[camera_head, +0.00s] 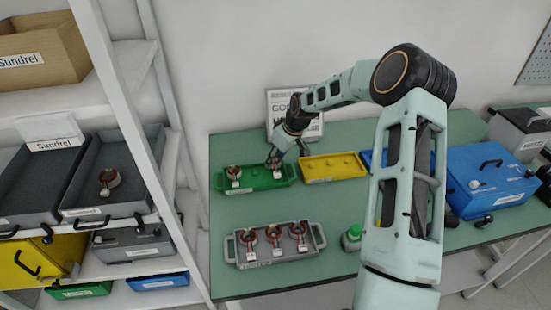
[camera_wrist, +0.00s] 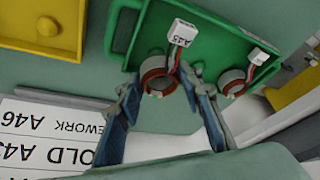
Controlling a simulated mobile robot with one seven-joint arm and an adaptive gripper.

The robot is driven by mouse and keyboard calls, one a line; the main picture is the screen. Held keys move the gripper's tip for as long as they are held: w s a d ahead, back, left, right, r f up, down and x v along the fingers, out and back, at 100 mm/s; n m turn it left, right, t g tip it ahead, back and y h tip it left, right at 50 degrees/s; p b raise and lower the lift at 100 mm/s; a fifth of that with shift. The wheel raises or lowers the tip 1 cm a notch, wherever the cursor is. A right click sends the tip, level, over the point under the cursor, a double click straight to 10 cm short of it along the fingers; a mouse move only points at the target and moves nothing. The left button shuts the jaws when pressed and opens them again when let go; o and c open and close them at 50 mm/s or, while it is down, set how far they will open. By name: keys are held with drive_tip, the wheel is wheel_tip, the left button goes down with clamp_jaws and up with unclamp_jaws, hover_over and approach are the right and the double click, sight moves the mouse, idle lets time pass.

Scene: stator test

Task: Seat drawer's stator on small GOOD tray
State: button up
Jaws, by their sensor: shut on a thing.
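My gripper (camera_head: 275,163) is over the right end of the small green tray (camera_head: 257,181). In the wrist view my gripper (camera_wrist: 160,88) is shut on a copper-wound stator (camera_wrist: 152,72) with a white tagged connector. The held stator is at the tray's edge; whether it touches the tray floor is unclear. A second stator (camera_head: 234,174) sits at the tray's left end and also shows in the wrist view (camera_wrist: 230,77). Another stator (camera_head: 109,179) lies in a grey open drawer (camera_head: 138,160) on the left shelf.
A grey tray (camera_head: 317,236) with three stators is in front. A sign (camera_head: 314,127) stands behind.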

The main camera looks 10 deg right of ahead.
drive_tip(key=shift+f+b, duration=0.45)
drive_tip(key=shift+f, duration=0.25)
drive_tip(key=shift+f+b, duration=0.4)
drive_tip(key=o, duration=1.1)
drive_tip(key=shift+r, duration=0.15)
drive_tip(key=shift+r+p, duration=1.4)
drive_tip(key=shift+r, duration=1)
drive_tip(key=shift+o, duration=0.2)
